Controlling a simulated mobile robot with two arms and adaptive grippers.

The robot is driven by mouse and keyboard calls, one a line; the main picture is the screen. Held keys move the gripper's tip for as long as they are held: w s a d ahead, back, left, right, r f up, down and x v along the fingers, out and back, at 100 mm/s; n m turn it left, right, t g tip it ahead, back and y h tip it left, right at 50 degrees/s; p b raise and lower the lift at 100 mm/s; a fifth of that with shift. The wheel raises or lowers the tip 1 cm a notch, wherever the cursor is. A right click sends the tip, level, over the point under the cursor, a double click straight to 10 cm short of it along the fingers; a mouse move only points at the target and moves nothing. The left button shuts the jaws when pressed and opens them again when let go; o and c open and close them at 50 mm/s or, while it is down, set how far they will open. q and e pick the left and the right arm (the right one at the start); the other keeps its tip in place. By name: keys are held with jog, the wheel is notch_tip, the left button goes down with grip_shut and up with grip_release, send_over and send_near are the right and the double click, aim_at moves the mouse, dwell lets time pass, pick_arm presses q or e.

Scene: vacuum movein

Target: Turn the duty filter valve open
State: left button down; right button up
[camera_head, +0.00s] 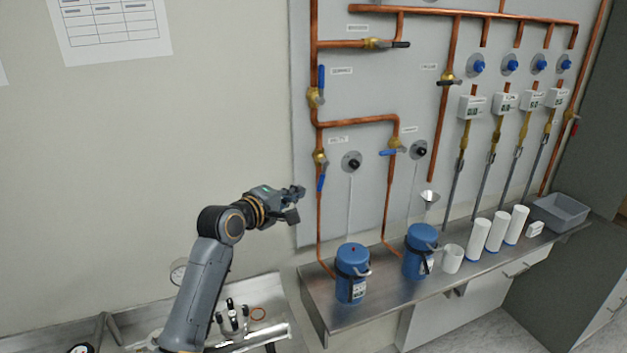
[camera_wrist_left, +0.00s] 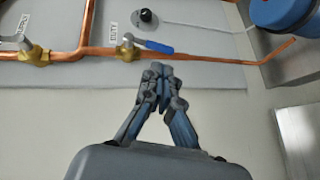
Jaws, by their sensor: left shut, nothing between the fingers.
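The duty filter valve (camera_head: 320,157) is a brass valve on the left copper pipe, below a small label. Its blue lever (camera_head: 321,183) points down, roughly along the pipe. In the left wrist view the valve (camera_wrist_left: 127,48) sits by a label that looks like "DUTY", and its lever (camera_wrist_left: 157,47) lies close alongside the pipe. My left gripper (camera_head: 298,194) is shut and empty, left of the lever and a little below it. In the wrist view its fingertips (camera_wrist_left: 158,72) are just below the lever in the picture, apparently apart from it. My right gripper is not in view.
Another brass valve (camera_head: 394,143) has its blue lever across the pipe. A higher valve (camera_head: 315,97) has its blue lever up. A black knob (camera_head: 351,162) sits right of the duty valve. Blue canisters (camera_head: 351,273) stand on the steel shelf (camera_head: 385,303) below.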

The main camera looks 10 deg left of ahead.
aim_at(320, 185)
pick_arm(q)
jog(key=p+x, duration=0.2)
jog(key=x, duration=0.6)
jog(key=shift+d+f+b, duration=0.1)
jog(key=shift+f+b, duration=0.1)
jog(key=shift+b, duration=0.1)
jog(key=t+b, duration=0.1)
jog(key=b, duration=0.2)
jog(key=d+n+t+h+b, duration=0.1)
jog(key=b, duration=0.3)
jog(key=shift+w+f+n, duration=0.25)
jog(key=shift+w+n, duration=0.05)
jog(key=shift+w, duration=0.05)
jog(key=shift+s, duration=0.1)
